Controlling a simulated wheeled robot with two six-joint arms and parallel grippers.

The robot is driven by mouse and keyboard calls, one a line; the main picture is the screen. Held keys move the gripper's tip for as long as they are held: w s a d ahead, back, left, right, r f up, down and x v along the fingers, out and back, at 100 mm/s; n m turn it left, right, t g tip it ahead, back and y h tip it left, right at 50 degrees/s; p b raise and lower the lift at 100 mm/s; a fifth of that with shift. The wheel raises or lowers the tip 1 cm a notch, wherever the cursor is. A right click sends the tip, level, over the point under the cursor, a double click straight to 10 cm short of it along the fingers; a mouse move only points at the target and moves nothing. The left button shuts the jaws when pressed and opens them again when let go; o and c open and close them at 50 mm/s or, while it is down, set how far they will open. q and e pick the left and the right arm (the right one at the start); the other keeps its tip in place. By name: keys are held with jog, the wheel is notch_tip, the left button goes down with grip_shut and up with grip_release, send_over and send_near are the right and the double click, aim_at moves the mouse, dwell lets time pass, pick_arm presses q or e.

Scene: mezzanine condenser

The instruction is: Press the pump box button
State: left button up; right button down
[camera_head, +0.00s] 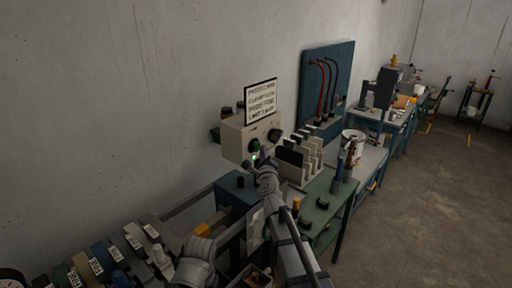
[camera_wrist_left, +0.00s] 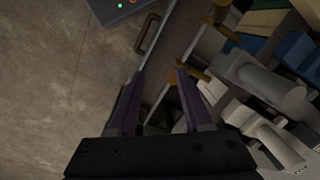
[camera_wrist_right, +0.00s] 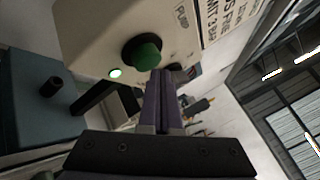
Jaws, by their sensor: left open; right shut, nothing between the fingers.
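The pump box (camera_head: 236,142) is a cream box on the wall side, below a white sign with black text. Its round green button (camera_wrist_right: 141,53) shows large in the right wrist view, and a small lamp (camera_wrist_right: 116,73) beside it glows green. My right gripper (camera_wrist_right: 162,74) is shut and empty, its tips close to the button's lower right edge in that view; I cannot tell if they touch. In the head view the right gripper (camera_head: 262,166) is just in front of the box's lower right. My left gripper (camera_wrist_left: 160,74) is open and empty, pointing down over the floor and a bench edge.
A dark knob (camera_head: 274,135) sits to the right on the box front. A beige rack (camera_head: 300,165) stands close to the right, on a green bench (camera_head: 343,196).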

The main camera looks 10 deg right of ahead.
jog(key=shift+w+a, duration=0.35)
jog(key=shift+w, duration=0.15)
dwell(0.7)
jog(key=shift+s+d, duration=0.6)
jog(key=shift+s, duration=0.2)
jog(key=shift+s, duration=0.1)
jog(key=shift+s+d, duration=0.95)
jog(key=shift+s, duration=0.2)
jog(key=shift+s+d, duration=0.9)
jog(key=shift+s, duration=0.25)
